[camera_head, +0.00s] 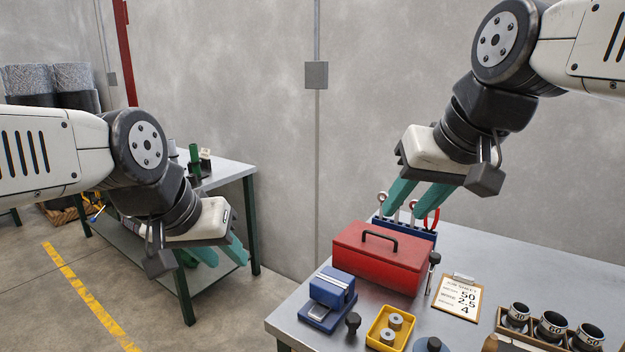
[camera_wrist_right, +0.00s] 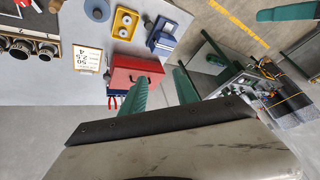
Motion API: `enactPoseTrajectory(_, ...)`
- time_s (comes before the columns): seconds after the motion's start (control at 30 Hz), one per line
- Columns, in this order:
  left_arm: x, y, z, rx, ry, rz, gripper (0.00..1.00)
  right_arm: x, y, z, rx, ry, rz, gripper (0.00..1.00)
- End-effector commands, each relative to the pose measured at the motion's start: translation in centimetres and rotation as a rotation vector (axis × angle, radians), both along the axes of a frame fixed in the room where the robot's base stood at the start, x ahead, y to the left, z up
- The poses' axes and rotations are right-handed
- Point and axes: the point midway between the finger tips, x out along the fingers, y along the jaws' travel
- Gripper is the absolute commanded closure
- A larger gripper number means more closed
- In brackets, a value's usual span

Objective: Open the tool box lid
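The red tool box (camera_head: 365,263) sits on the grey workbench with its lid down and a black handle (camera_head: 380,240) on top. It also shows in the right wrist view (camera_wrist_right: 124,72), beyond the fingers. My right gripper (camera_head: 416,204) is above and behind the box, apart from it, with its green fingers spread and nothing between them. In the right wrist view its two fingers (camera_wrist_right: 158,92) are apart. My left gripper (camera_head: 222,255) hangs at the left, away from the workbench; its green fingers look apart and empty.
A blue rack with tools (camera_head: 404,231) stands right behind the box. In front are a blue device (camera_head: 330,294), a yellow tray (camera_head: 371,334) and a black knob (camera_head: 353,322). To the right are a clipboard (camera_head: 458,300) and a holder with black cups (camera_head: 505,329). Another table (camera_head: 232,171) stands at the left.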

Motion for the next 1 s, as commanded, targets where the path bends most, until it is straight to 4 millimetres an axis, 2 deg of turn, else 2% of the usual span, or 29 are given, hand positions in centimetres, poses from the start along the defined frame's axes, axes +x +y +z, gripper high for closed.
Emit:
enactPoseTrajectory(0.1,0.0,0.0,0.0,0.000,0.000,0.000,0.64,0.0,0.0,-0.3,0.000,0.001,0.000,0.64)
enactPoseTrajectory(0.17,0.0,0.0,0.0,0.000,0.000,0.000,0.64,0.1,0.0,-1.4,0.000,0.003,0.000,0.64)
enactPoseTrajectory(0.3,0.0,0.0,0.0,0.000,0.000,0.000,0.64,0.1,0.0,-6.1,-0.001,0.006,0.000,0.64)
enactPoseTrajectory(0.4,0.0,0.0,0.0,0.000,0.000,0.000,0.64,0.1,0.0,-8.4,-0.002,0.005,0.003,0.67)
enactPoseTrajectory(0.53,0.0,0.0,0.0,0.000,0.000,0.000,0.64,1.7,-0.2,-8.5,-0.030,0.015,0.045,0.67)
enactPoseTrajectory(0.67,0.0,0.0,0.0,0.000,0.000,0.000,0.64,5.7,-1.0,-7.7,-0.100,0.050,0.146,0.67)
enactPoseTrajectory(0.77,0.0,0.0,0.0,0.000,0.000,0.000,0.64,9.7,-1.6,-7.5,-0.172,0.084,0.246,0.67)
enactPoseTrajectory(0.87,0.0,0.0,0.0,0.000,0.000,0.000,0.64,13.8,-2.3,-7.9,-0.247,0.119,0.348,0.67)
enactPoseTrajectory(1.0,0.0,0.0,0.0,0.000,0.000,0.000,0.64,19.5,-3.2,-9.6,-0.357,0.175,0.492,0.67)
